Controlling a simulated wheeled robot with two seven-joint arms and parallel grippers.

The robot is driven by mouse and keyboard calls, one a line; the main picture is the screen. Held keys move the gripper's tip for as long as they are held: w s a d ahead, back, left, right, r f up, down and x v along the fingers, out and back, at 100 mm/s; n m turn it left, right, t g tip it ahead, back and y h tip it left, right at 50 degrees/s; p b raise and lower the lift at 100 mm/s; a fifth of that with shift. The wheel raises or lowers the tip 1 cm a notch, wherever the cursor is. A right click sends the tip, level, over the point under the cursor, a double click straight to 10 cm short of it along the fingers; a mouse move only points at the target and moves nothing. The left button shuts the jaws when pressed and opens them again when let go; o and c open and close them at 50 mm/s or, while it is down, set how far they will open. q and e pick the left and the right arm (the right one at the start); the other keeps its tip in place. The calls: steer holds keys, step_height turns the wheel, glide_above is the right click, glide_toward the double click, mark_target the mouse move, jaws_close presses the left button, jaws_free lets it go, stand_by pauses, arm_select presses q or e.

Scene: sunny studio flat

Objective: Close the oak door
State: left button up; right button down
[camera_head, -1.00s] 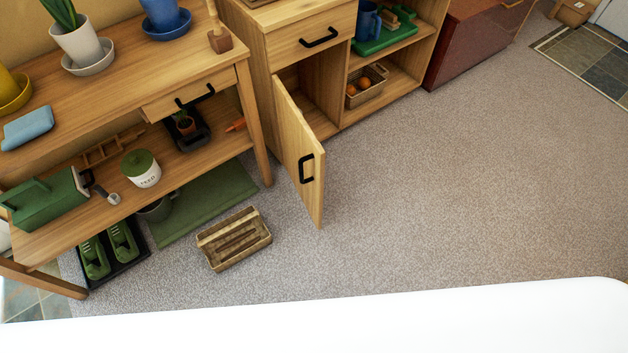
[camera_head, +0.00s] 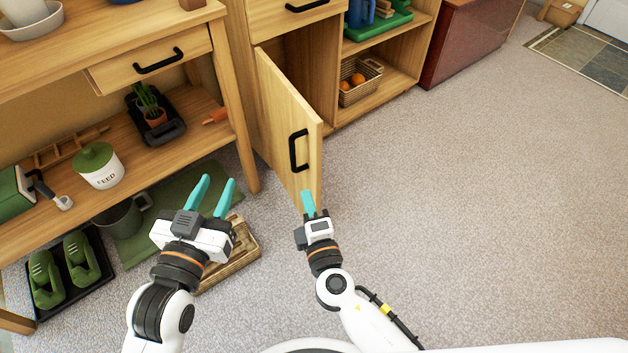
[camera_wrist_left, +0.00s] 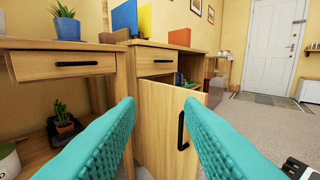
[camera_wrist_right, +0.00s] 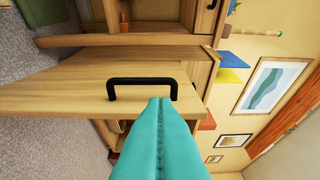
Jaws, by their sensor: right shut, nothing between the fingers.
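The oak door (camera_head: 284,115) stands open, swung out from the cabinet toward me, with a black bar handle (camera_head: 299,150) near its free edge. My right gripper (camera_head: 308,202) is shut and empty, by the lower free edge of the door in the head view. In the right wrist view its closed teal fingers (camera_wrist_right: 162,105) point at the door's handle (camera_wrist_right: 142,88); I cannot tell whether they touch. My left gripper (camera_head: 213,194) is open and empty, left of the door and above the floor. The door also shows between its fingers in the left wrist view (camera_wrist_left: 160,125).
A wooden bench (camera_head: 222,120) with a drawer and lower shelf stands left of the door. A wooden crate (camera_head: 240,245) lies on the floor behind my left gripper. The cabinet's open shelf holds a basket of oranges (camera_head: 358,82). Carpet to the right is clear.

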mark_target(314, 161)
steer(key=w, duration=0.3)
steer(key=w+d, duration=0.1)
steer(key=w, duration=0.7)
steer(key=shift+w+d, duration=0.2)
steer(key=shift+d, duration=0.1)
steer(key=shift+d, duration=0.1)
